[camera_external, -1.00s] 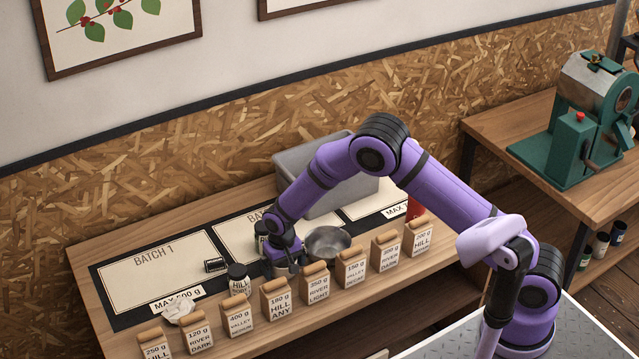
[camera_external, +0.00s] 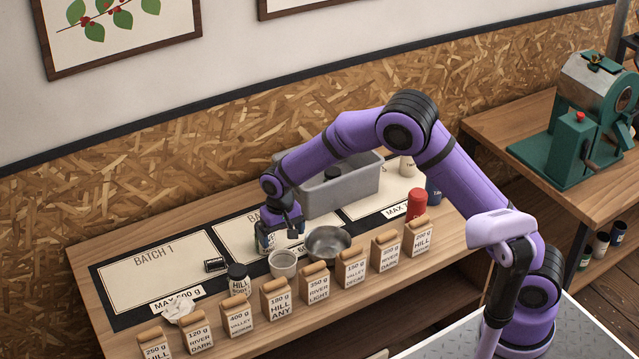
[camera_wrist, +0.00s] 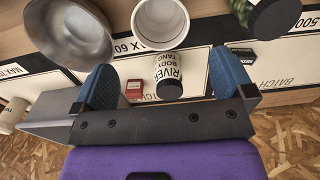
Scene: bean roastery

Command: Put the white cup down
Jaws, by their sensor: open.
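The white cup (camera_external: 283,266) stands upright on the wooden bench, at the front edge of the middle batch mat, just left of the metal bowl (camera_external: 328,244). Nothing holds it. The wrist view shows the cup (camera_wrist: 160,28) at the top, its open mouth partly cut off by the frame edge. My gripper (camera_external: 279,238) is open and empty, behind the cup and apart from it. In the wrist view my gripper (camera_wrist: 164,84) has its blue fingertips spread, with a labelled jar (camera_wrist: 170,68) showing between them.
A grey bin (camera_external: 345,192) stands behind on the right. Labelled paper bags (camera_external: 278,300) line the bench front. A dark-lidded jar (camera_external: 238,283) stands left of the cup, and a red container (camera_external: 417,205) to the right. The left batch mat (camera_external: 158,272) is mostly clear.

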